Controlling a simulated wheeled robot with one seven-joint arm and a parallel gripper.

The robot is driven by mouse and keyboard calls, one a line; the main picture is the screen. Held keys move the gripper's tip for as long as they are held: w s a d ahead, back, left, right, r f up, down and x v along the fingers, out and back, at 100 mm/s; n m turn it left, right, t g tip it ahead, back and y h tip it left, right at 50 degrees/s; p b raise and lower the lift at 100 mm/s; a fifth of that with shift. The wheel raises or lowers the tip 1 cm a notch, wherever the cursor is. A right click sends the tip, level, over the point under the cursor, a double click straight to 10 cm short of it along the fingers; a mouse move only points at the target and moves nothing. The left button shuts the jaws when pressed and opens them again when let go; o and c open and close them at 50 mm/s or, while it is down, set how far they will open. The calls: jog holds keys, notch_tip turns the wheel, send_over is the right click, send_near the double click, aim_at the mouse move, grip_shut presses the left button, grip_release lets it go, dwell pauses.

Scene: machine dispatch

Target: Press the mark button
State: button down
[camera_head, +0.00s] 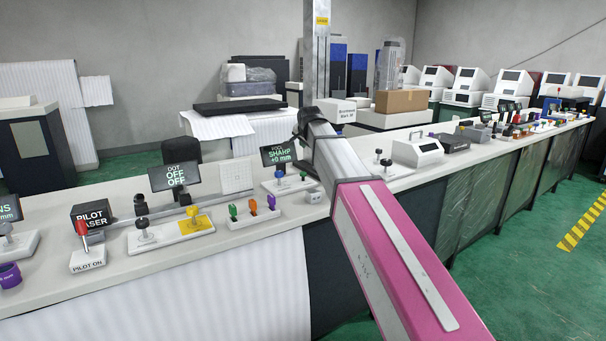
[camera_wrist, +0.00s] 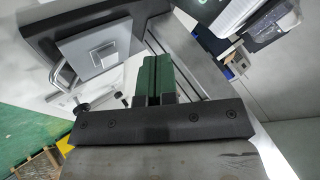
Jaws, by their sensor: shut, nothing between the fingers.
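I cannot pick out a button labelled mark in either view. In the head view the long bench (camera_head: 60,195) holds several small control stations. Among them are the dot display (camera_head: 174,176), reading OFF OFF, and the focus display (camera_head: 279,153), reading SHARP +0 mm. A red lever (camera_head: 82,230) stands on a base marked PILOT ON. My gripper (camera_wrist: 153,75) shows in the wrist view with its dark green fingers together and nothing between them. A grey square plate on a dark block (camera_wrist: 95,48) lies left of the fingertips. My pink arm hides part of the bench, and the gripper is hidden in the head view.
Colored knobs (camera_head: 253,207) stand near the bench's front edge, beside a yellow base (camera_head: 196,226). A white box unit (camera_head: 417,152) stands right of my arm. A cardboard box (camera_head: 401,100) is behind. The green floor at right is clear.

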aim_at(305, 173)
jog(key=shift+f, duration=4.3)
jog(key=shift+f, duration=0.95)
jog(key=shift+r, duration=0.95)
jog(key=shift+r, duration=2.55)
